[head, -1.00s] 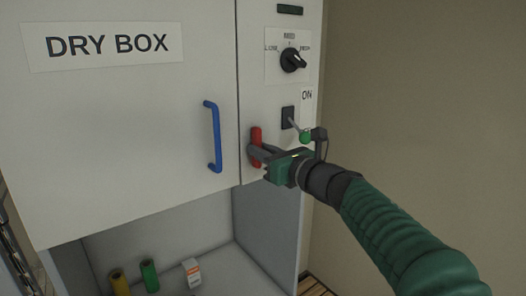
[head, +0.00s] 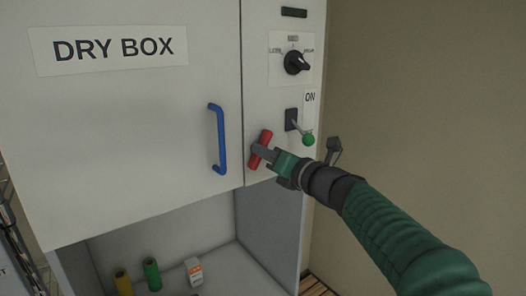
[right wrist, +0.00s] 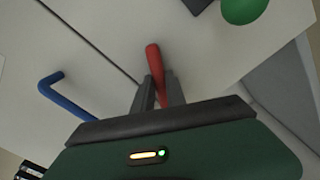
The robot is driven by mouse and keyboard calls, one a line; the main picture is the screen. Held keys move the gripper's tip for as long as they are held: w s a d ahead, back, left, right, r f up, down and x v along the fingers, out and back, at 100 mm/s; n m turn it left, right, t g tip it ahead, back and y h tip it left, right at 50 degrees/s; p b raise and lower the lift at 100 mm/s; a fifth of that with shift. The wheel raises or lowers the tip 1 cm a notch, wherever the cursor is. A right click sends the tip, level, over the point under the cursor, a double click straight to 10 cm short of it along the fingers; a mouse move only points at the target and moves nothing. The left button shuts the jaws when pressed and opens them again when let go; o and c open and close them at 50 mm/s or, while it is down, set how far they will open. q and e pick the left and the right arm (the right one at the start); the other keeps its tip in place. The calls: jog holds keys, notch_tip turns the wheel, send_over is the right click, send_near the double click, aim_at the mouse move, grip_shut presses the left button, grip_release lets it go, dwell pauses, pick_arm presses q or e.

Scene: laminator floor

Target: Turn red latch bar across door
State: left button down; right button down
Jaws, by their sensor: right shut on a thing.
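The red latch bar (head: 266,137) sits on the panel just right of the door seam, tilted with its top leaning right. My right gripper (head: 260,152) is shut on it; in the right wrist view the red latch bar (right wrist: 155,66) stands between the two dark fingers (right wrist: 157,92). The door (head: 130,120) of the dry box is closed, with a blue handle (head: 219,140) left of the seam. The bar does not lie across the seam. My left gripper is not in view.
A lever with a green knob (head: 308,140) is just above my right gripper, under an ON label (head: 310,97). A black rotary knob (head: 295,62) is higher up. Below the door is an open bay with a yellow roll (head: 122,281), a green roll (head: 151,274) and a small box (head: 194,270).

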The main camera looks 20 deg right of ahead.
jog(key=m+p, duration=0.1)
jog(key=m, duration=0.2)
jog(key=m+p, duration=0.1)
jog(key=m, duration=0.3)
jog(key=m+p, duration=0.2)
jog(key=m, duration=0.2)
jog(key=shift+d+f, duration=0.1)
jog(key=shift+f, duration=0.2)
jog(key=shift+f+m, duration=0.15)
jog(key=shift+m, duration=0.25)
jog(key=c, duration=1.4)
grip_release()
jog(key=shift+s, duration=0.1)
jog(key=shift+o, duration=0.2)
jog(key=shift+s+d+r, duration=0.1)
jog(key=shift+d+r, duration=0.1)
jog(key=shift+r, duration=0.05)
jog(key=shift+d, duration=0.1)
